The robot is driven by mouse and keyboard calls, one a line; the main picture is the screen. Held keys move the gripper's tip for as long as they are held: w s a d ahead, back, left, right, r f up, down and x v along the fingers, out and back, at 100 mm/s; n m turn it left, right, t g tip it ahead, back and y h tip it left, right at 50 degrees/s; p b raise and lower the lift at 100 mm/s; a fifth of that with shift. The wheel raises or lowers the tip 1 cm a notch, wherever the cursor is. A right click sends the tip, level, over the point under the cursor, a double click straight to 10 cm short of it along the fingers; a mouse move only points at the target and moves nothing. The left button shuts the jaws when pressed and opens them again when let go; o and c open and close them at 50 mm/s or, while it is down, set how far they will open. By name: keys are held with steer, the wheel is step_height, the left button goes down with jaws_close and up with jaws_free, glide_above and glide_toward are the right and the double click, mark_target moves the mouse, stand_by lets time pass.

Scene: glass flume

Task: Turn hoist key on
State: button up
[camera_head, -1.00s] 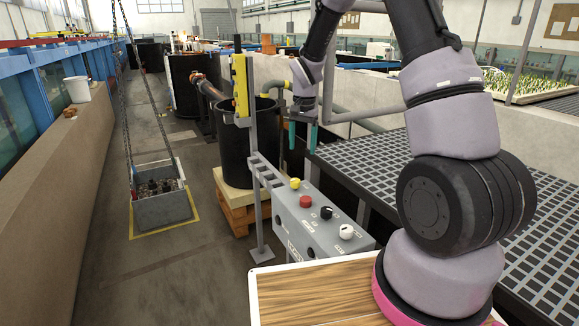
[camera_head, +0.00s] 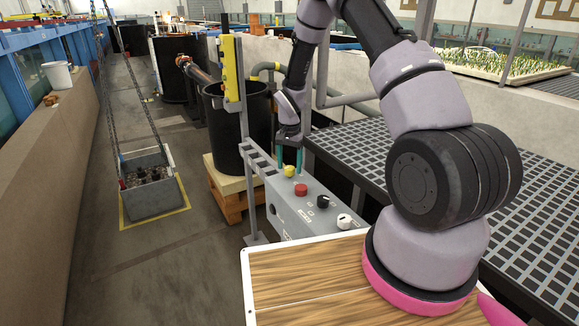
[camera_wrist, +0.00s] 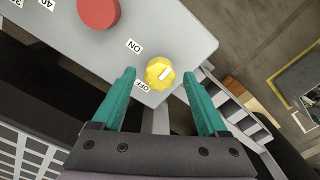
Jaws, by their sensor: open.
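The hoist key looks to be the yellow knob (camera_head: 290,171) at the far end of the grey control box (camera_head: 287,214). In the wrist view the yellow knob (camera_wrist: 160,73) has a white pointer bar, with an ON label (camera_wrist: 134,46) and an OFF label (camera_wrist: 143,86) beside it. The bar lies slantwise; I cannot tell for sure which label it marks. My gripper (camera_head: 289,158) is open just above the knob. In the wrist view its teal fingertips (camera_wrist: 159,75) stand on either side of the knob, apart from it.
A red button (camera_head: 301,190), a black knob (camera_head: 323,201) and a white knob (camera_head: 344,221) share the box top. A yellow pendant on a post (camera_head: 233,70) stands to the left. A black barrel (camera_head: 228,130) is behind, and black grating (camera_head: 360,150) lies right.

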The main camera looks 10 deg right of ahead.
steer(key=shift+f, duration=0.3)
jaws_close()
